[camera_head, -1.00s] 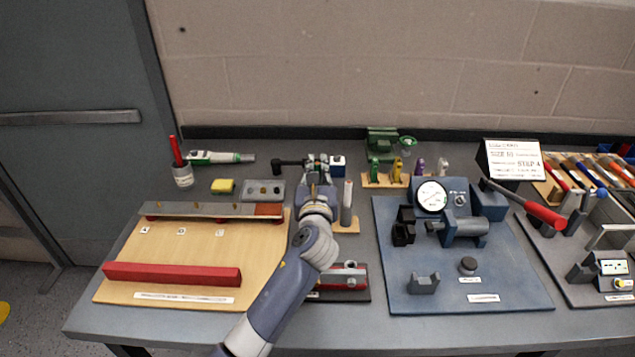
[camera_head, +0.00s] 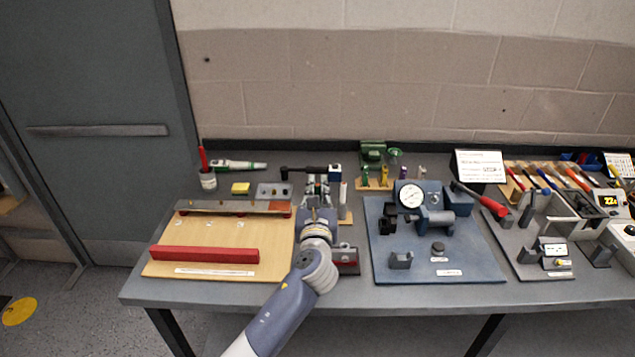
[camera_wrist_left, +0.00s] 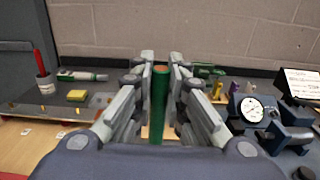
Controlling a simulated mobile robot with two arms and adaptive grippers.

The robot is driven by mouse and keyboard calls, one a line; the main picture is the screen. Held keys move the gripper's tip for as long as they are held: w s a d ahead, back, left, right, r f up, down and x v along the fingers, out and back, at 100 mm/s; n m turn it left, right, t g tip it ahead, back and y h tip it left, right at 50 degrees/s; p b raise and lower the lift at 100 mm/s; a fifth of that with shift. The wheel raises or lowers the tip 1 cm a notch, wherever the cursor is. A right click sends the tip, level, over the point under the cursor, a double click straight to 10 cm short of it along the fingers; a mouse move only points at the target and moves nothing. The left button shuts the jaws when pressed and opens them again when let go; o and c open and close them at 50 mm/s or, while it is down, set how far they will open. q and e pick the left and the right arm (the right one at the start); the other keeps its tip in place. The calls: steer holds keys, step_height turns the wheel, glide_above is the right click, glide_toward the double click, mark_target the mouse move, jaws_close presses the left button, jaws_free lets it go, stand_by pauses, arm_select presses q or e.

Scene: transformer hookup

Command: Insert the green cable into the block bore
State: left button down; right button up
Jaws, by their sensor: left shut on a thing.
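My left gripper (camera_wrist_left: 160,85) is shut on the green cable (camera_wrist_left: 160,105), which stands upright between its fingers in the left wrist view. The cable's top end shows a reddish-brown core and its lower part is hidden by the gripper body. In the head view the left gripper (camera_head: 318,187) is over the middle of the bench, with the cable hardly visible there. A grey block with dark holes (camera_head: 275,190) lies left of the gripper. I cannot tell whether it is the block with the bore. My right gripper is not in view.
A wooden board with a red bar (camera_head: 205,255) lies left. A blue plate with a gauge (camera_head: 411,196) lies right. Behind the gripper are a black-handled tool (camera_head: 308,170) and a green machine (camera_head: 373,152). A small red-and-grey fixture (camera_head: 346,262) is partly hidden by my arm.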

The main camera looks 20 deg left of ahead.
arm_select(q)
steer(key=shift+w+a+f, duration=0.2)
steer(key=shift+w+f, duration=0.25)
steer(key=shift+w, duration=0.25)
steer(key=shift+r, duration=0.1)
steer(key=shift+s+d+r+p, duration=0.1)
steer(key=shift+s+r+p, duration=0.05)
steer(key=shift+p, duration=0.25)
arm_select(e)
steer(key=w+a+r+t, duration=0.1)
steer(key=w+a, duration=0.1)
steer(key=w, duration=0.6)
arm_select(q)
step_height(320, 180, down, 4)
steer(key=b, duration=0.2)
steer(key=shift+s+r+b, duration=0.1)
steer(key=shift+r+b, duration=0.1)
steer(key=shift+b, duration=0.1)
step_height(320, 180, down, 2)
steer(key=shift+f+b, duration=0.25)
steer(key=shift+b, duration=0.55)
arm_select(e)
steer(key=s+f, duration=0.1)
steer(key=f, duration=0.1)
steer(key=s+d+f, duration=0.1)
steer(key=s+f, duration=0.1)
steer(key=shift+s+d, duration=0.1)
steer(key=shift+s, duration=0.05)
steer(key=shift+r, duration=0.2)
